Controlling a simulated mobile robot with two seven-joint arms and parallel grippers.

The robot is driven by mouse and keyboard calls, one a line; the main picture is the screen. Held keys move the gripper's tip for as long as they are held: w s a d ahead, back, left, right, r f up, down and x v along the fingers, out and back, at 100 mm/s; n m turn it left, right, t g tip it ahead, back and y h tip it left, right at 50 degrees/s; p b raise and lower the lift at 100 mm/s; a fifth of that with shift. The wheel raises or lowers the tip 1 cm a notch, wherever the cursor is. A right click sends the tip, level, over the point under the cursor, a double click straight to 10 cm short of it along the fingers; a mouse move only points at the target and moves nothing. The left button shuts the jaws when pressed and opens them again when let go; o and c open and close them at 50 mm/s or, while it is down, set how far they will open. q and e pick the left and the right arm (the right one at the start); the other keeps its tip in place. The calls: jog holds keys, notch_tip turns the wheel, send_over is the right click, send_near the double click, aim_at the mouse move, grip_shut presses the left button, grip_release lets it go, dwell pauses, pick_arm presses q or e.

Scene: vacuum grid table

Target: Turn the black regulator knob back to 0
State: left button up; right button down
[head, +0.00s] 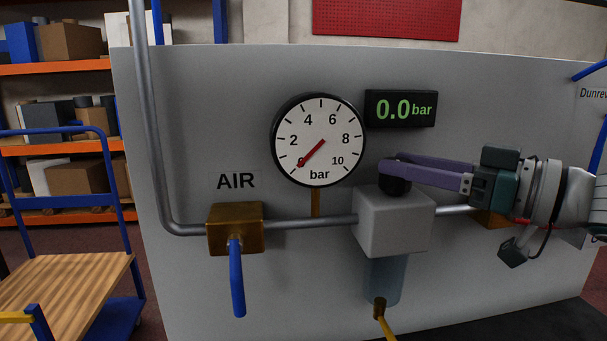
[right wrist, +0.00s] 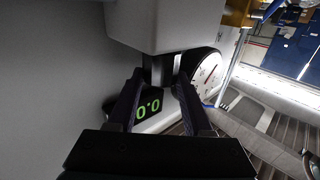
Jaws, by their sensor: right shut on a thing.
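The black regulator knob (head: 394,187) sits on top of the grey regulator block (head: 393,222). My right gripper (head: 391,168) comes in from the right and is shut on the knob, with its purple fingers on either side. In the right wrist view the dark knob (right wrist: 157,68) shows between the two fingertips, against the block (right wrist: 170,22). The round gauge (head: 330,122) has its red needle at the 0 mark. The digital display (head: 372,121) reads 0.0 bar. The fingers hide part of the knob. My left gripper is not in view.
A brass valve (head: 235,220) with a blue handle (head: 237,285) pointing down sits on the grey pipe (head: 290,222), left of the regulator. A clear bowl (head: 384,280) hangs under the block. A wooden-topped cart (head: 65,290) and shelves stand at the left.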

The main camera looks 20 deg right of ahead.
jog(key=n+y+b, duration=0.1)
jog(key=n+g+y+b, duration=0.1)
jog(key=b, duration=0.1)
jog(key=n+g+y+b, duration=0.1)
jog(key=shift+w+d+f+y, duration=0.2)
jog(key=shift+d+f+y, duration=0.05)
jog(key=shift+y, duration=0.05)
jog(key=shift+r+n+g+y+b, duration=0.15)
jog(key=shift+n+g+y+b, duration=0.7)
jog(key=shift+g+b, duration=0.4)
jog(key=shift+c, duration=1.6)
grip_release()
jog(key=shift+r, duration=0.1)
